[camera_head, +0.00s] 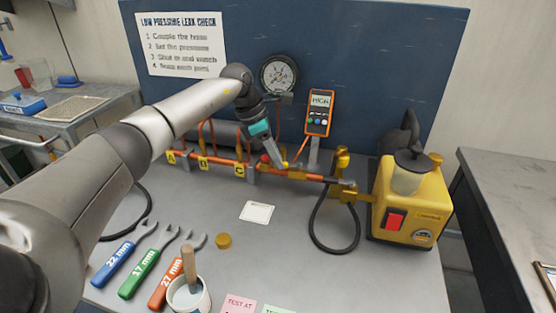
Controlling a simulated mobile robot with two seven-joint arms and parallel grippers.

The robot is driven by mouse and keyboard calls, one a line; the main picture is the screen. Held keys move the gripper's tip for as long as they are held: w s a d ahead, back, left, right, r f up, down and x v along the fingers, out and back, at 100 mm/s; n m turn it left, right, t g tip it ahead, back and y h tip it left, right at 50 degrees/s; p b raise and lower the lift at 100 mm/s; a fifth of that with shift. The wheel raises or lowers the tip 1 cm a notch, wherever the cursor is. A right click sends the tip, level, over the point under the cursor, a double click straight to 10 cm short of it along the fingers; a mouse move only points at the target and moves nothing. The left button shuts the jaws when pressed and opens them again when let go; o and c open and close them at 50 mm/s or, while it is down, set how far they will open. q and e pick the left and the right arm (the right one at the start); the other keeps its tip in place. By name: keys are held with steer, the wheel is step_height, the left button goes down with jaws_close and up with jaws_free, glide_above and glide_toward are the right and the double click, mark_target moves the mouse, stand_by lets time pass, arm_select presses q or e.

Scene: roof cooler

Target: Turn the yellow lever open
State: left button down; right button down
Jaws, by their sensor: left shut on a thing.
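A yellow lever (285,165) sits on the orange pipe (222,161) at the middle of the bench, right of the tag C. Only a small part of it shows beside my fingers. My left gripper (274,161) reaches down to the pipe from above and is shut on the lever. A small red part (265,158) shows just left of the fingertips. The lever's exact angle is hidden by the gripper. My right gripper is not in view.
A gauge (279,75) and an orange meter (319,112) stand behind the pipe. A yellow pump unit (412,200) with a black hose (316,235) is on the right. Several wrenches (146,262) and a white cup (188,298) lie in front.

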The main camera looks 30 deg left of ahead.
arm_select(q)
steer(key=shift+w+a+m+g+h+b, duration=0.2)
steer(key=shift+w+m+g+b, duration=0.15)
steer(key=shift+m+b, duration=0.4)
steer(key=shift+w+a+m+g+h+b, duration=0.1)
steer(key=shift+w+a+m+g+b, duration=0.25)
steer(key=shift+m, duration=0.6)
steer(key=shift+w+d+m+b, duration=0.1)
steer(key=shift+w+m+b, duration=0.15)
steer(key=shift+m+b, duration=0.25)
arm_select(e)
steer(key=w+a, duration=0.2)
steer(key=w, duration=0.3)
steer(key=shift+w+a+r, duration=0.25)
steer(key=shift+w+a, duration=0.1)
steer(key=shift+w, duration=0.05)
arm_select(q)
steer(key=c, duration=0.8)
jaws_free()
steer(key=shift+o, duration=0.2)
steer(key=shift+r, duration=0.15)
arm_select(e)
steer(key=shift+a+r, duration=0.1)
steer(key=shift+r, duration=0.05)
